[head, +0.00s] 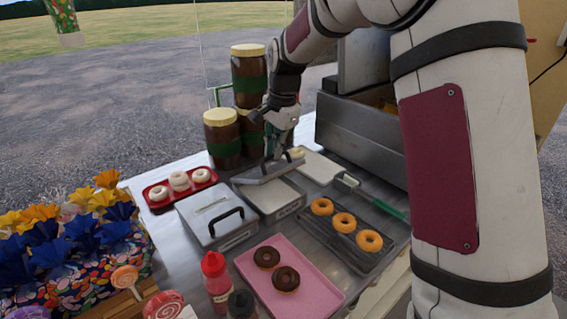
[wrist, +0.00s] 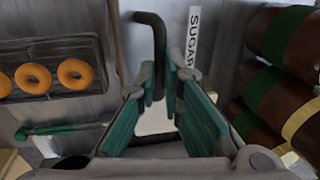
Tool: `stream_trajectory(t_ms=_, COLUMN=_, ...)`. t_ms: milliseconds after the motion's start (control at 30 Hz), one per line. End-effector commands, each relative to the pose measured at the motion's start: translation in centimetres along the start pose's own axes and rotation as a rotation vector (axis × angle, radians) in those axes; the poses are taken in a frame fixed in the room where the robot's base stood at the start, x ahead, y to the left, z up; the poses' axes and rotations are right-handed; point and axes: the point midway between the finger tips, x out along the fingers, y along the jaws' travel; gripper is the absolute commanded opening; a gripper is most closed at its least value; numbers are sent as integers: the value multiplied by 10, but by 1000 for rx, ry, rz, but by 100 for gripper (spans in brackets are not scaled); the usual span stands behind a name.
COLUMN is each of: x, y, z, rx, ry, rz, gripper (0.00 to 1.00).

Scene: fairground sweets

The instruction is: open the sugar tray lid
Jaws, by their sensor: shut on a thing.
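The sugar tray (head: 285,209) is a grey metal box near the middle of the counter. Its grey lid (head: 262,173) shows tilted above the tray's back part, under my gripper. My gripper (head: 285,157) is shut on the lid's black handle, which shows between the fingers in the wrist view (wrist: 158,45). A white SUGAR label (wrist: 192,36) is beside the handle there. The fingers, with green pads, hide the lower part of the handle. How far the lid is open is hard to tell.
A second lidded metal tray (head: 203,207) with a black handle stands at left. Brown jars (head: 222,140) stand close behind. A rack (head: 318,235) of orange donuts is at right, and a pink tray (head: 317,290) with chocolate donuts is in front.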

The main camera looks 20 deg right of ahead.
Motion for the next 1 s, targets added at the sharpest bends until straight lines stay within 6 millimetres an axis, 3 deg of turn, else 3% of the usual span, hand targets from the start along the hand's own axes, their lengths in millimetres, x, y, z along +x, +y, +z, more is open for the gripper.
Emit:
stream_trajectory(t_ms=33, x=2, y=-15, z=1, rx=-4, ry=2, rz=-16, gripper=0)
stream_trajectory(t_ms=333, x=-10, y=-61, z=2, rx=-5, ry=0, rz=-9, gripper=0)
stream_trajectory(t_ms=767, x=-4, y=-130, z=0, rx=-3, ry=-4, rz=8, gripper=0)
stream_trajectory(t_ms=900, x=-7, y=-126, z=0, rx=-2, ry=-4, rz=11, gripper=30)
stream_trajectory(t_ms=1000, x=-7, y=-126, z=-1, rx=-2, ry=-4, rz=12, gripper=30)
